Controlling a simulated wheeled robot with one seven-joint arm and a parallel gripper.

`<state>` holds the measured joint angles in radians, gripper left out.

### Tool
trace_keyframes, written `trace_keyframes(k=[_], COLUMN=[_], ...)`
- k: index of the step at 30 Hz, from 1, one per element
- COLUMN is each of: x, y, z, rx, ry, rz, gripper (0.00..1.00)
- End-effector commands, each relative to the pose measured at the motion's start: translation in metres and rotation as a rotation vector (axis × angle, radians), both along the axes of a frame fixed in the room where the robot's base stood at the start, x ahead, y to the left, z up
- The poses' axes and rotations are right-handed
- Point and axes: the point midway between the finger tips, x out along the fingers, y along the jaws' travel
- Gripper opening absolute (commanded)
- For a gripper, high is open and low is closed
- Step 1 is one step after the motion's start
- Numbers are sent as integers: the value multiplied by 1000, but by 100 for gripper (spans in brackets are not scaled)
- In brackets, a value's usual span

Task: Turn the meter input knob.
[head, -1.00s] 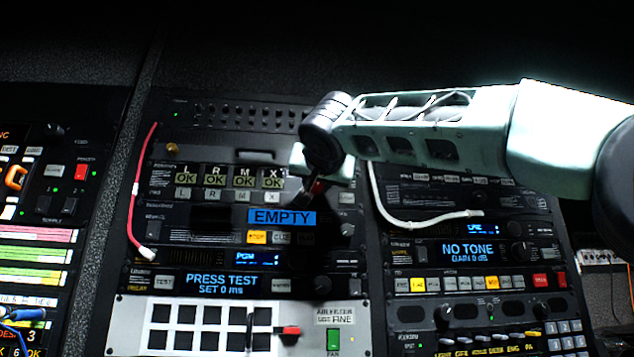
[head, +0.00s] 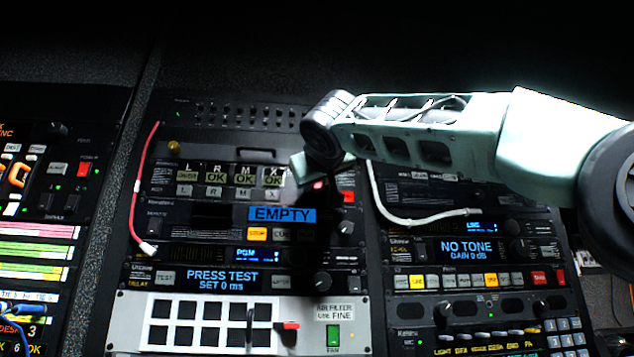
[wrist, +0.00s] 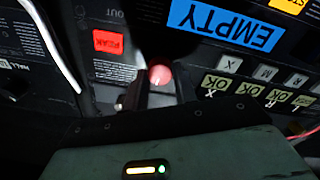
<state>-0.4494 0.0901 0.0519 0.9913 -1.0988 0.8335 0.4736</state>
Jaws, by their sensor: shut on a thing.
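The meter unit (head: 225,196) is the panel with a row of L, R, M and X windows in the head view. My gripper (head: 335,190) is at the right end of that panel and hides most of the knob there.
A blue EMPTY display (head: 282,214) sits just below the meter unit. A black knob (head: 346,228) is close under the gripper. A white cable (head: 385,205) hangs to its right and a red cable (head: 139,190) to the left.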

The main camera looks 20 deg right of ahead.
Motion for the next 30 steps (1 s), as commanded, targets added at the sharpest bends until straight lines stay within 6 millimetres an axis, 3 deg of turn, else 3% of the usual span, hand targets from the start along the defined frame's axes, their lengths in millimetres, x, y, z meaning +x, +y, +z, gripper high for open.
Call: trace_keyframes(k=[10, 26, 27, 28, 30], x=[0, 0, 0, 0, 0], y=[0, 0, 0, 0, 0], z=[0, 1, 1, 1, 1], rx=[-137, -158, -158, -158, -158], ry=[26, 30, 30, 30, 30], rz=[1, 1, 1, 1, 1], gripper=[5, 5, 39, 47, 49])
